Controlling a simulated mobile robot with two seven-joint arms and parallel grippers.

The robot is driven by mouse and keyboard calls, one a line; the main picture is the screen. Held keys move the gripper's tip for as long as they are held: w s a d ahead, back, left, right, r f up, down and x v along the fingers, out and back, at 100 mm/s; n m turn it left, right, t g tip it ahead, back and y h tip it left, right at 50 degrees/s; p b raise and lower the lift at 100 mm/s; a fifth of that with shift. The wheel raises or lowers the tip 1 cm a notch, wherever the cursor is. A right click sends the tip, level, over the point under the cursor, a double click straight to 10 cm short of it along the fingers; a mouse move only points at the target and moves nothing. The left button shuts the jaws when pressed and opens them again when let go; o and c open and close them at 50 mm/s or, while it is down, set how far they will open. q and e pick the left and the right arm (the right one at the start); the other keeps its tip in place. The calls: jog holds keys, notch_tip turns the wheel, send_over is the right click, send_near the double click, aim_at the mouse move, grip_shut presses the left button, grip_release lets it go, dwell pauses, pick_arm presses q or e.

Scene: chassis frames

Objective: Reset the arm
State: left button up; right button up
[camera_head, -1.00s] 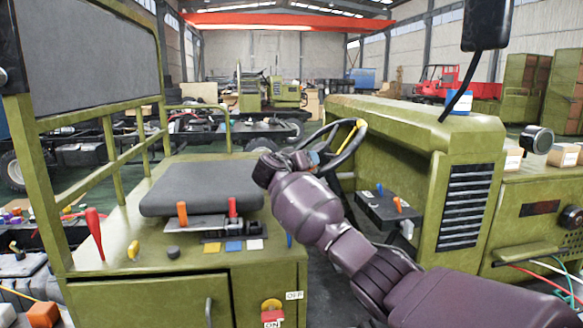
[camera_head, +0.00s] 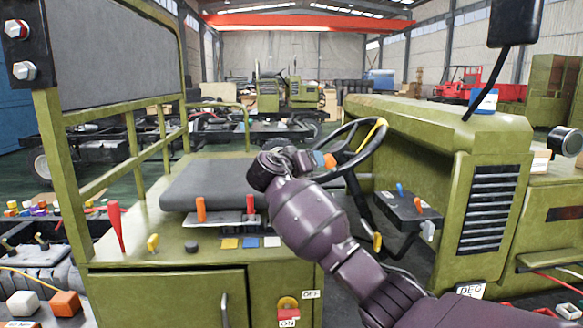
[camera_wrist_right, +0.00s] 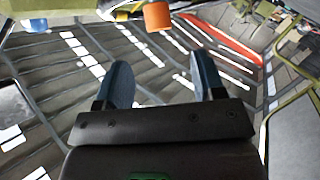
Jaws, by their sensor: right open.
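My right arm comes in from the lower right in the head view, with its wrist in front of the dark steering wheel (camera_head: 376,160). The right gripper (camera_wrist_right: 162,82) shows in the wrist view with its two blue fingers wide apart and nothing between them. In the head view the gripper is mostly hidden behind my wrist. An orange piece (camera_head: 330,161) shows just beside it; I cannot tell whether they touch. An orange cylinder (camera_wrist_right: 157,16) is beyond the fingertips in the wrist view. My left gripper is not in view.
A green vehicle with a dark seat (camera_head: 215,182), orange lever (camera_head: 201,210) and red lever (camera_head: 116,226) stands in front. A control box (camera_head: 408,211) and green hood (camera_head: 440,125) are at right. A mesh-backed green frame (camera_head: 115,50) rises at left.

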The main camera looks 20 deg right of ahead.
jog(key=w+a+r+n+t+y, duration=0.3)
jog(key=a+r+n+t+y, duration=0.1)
jog(key=a+n+t+y, duration=0.3)
jog(key=s+a+f+n+t+y, duration=0.1)
jog(key=s+a+f+n+y, duration=0.2)
jog(key=f, duration=0.4)
jog(key=s+a+f+n+t+y, duration=0.1)
jog(key=s+a+f+y, duration=0.1)
jog(key=s+f+y, duration=0.35)
jog(key=s+d+f+m+g+h, duration=0.1)
jog(key=s+d+f+m+g, duration=0.1)
jog(key=s+f, duration=1.7)
jog(key=s+d+f+m+g+h, duration=0.1)
jog(key=s+d+f+g, duration=0.3)
jog(key=s+f, duration=1.5)
jog(key=d+m, duration=0.1)
jog(key=d, duration=0.2)
jog(key=shift+s+f+m+g, duration=0.2)
jog(key=shift+s+m+g, duration=0.1)
jog(key=shift+m+g, duration=0.1)
